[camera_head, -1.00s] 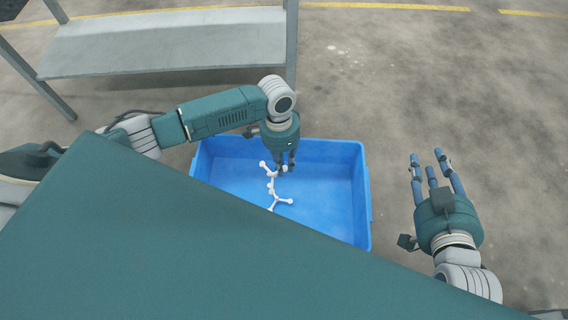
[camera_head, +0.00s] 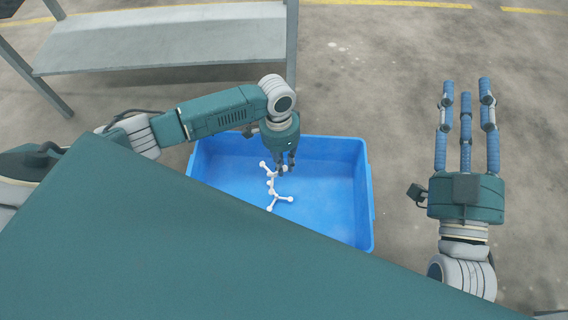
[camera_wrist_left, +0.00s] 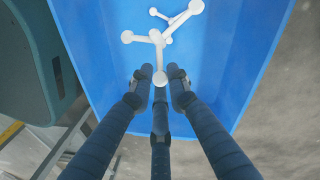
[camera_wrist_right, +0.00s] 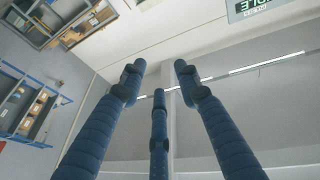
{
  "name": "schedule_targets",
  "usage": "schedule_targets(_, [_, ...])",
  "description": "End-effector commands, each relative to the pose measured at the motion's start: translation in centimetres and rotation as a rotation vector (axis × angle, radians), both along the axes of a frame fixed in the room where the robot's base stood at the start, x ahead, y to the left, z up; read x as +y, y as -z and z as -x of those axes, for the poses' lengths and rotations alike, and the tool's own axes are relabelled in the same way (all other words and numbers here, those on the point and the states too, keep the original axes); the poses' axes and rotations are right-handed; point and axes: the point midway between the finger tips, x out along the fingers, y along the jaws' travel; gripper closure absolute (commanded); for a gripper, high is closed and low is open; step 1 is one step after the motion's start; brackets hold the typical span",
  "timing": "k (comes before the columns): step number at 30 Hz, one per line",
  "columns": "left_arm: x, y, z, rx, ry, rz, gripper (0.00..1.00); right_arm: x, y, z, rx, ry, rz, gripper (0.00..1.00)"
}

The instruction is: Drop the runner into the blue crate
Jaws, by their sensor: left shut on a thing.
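The runner is a white branching piece (camera_head: 270,184) with rounded ends, seen over the blue crate (camera_head: 335,190). My left gripper (camera_head: 287,170) points down over the crate and is shut on the runner's near end. In the left wrist view the runner (camera_wrist_left: 157,38) extends from between the fingertips (camera_wrist_left: 160,78), with the crate floor (camera_wrist_left: 225,50) behind it. I cannot tell how high it hangs above the crate floor. My right gripper (camera_head: 466,90) is empty, its fingers spread apart, to the right of the crate. In the right wrist view nothing is between its fingers (camera_wrist_right: 160,75).
A grey metal table (camera_head: 170,40) stands beyond the crate at the back left. Bare concrete floor (camera_head: 390,80) lies behind and right of the crate. My teal body hides the crate's near left part. Shelving (camera_wrist_right: 30,100) shows in the right wrist view.

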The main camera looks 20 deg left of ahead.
Motion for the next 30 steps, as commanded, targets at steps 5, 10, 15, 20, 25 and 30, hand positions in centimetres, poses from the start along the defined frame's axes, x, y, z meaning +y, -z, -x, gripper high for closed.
schedule_targets(5, [0.0,0.4,0.0,0.000,0.000,0.000,0.93,0.1,-1.8,0.6,-0.087,-0.006,-0.024,0.68])
schedule_targets(10, [0.0,0.5,0.0,0.000,0.000,0.000,0.93,0.1,-2.8,1.1,-0.130,-0.008,-0.036,0.68])
schedule_targets(15, [0.0,0.5,0.0,0.000,0.000,0.000,0.93,0.1,-3.1,1.2,-0.140,-0.008,-0.040,0.68])
schedule_targets(20, [0.0,0.5,0.0,0.000,0.000,0.000,0.93,0.1,-3.1,1.2,-0.140,-0.009,-0.039,0.68])
schedule_targets(25, [0.0,0.5,0.0,0.000,0.000,0.000,0.62,0.1,-3.0,1.1,-0.139,-0.009,-0.039,0.68])
schedule_targets(30, [0.0,0.5,0.0,0.000,0.000,0.000,0.62,0.1,-3.0,1.1,-0.138,-0.009,-0.039,0.68])
